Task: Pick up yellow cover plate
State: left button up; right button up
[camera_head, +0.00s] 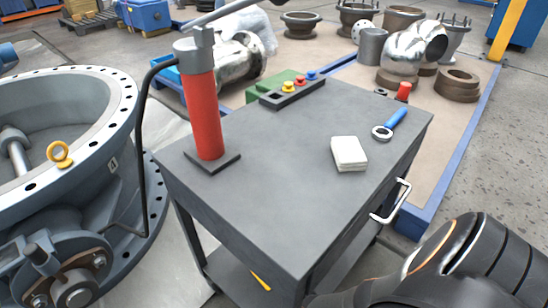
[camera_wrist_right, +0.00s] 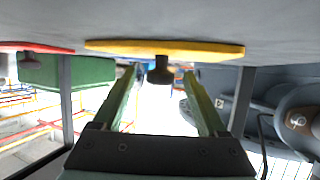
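The yellow cover plate (camera_wrist_right: 165,48) lies flat on a grey surface in the right wrist view, which appears upside down. A dark knob (camera_wrist_right: 160,72) stands out from the plate's middle. My right gripper (camera_wrist_right: 163,80) is open, its green fingers pointing toward the plate, one on each side of the knob in the picture. No contact with the knob is visible. In the head view, a yellow sliver (camera_head: 260,281) shows on the lower shelf, likely the plate's edge; the table hides the rest and my right gripper. My left gripper is not in view.
A red plate (camera_wrist_right: 35,47) lies beside the yellow one. Grey posts (camera_wrist_right: 66,95) flank the shelf space. Above stands the table top (camera_head: 270,180), with a red cylinder (camera_head: 203,115), white block (camera_head: 349,153) and side handle (camera_head: 395,203). A large valve (camera_head: 60,140) is at left.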

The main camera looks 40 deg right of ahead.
grip_shut()
dwell(0.4)
dwell(0.4)
